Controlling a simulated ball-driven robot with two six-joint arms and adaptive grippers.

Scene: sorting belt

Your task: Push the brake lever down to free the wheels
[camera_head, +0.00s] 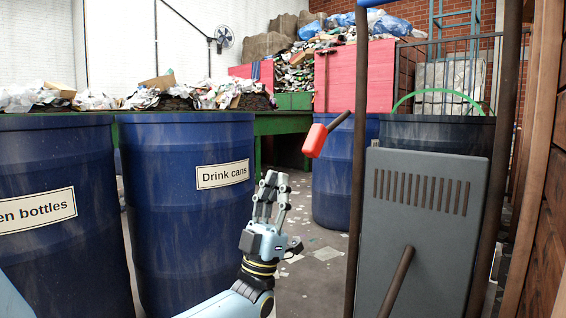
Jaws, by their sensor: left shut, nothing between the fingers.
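A lever with a red grip (315,140) and a short dark shaft shows right of centre, in front of the upright dark post or just beside it. It slants, with the red end low and to the left. I take it to be the brake lever; the wheels are not in view. My left gripper (272,187) is shut and empty, fingers pointing up, below and left of the red grip. A visible gap separates them in the picture. My right gripper is not in view.
A dark post (358,190) and a grey slotted panel (420,225) with a slanting brown rod (398,280) stand at right. Blue drums, one labelled "Drink cans" (190,230), stand at left. Littered floor (315,265) lies between.

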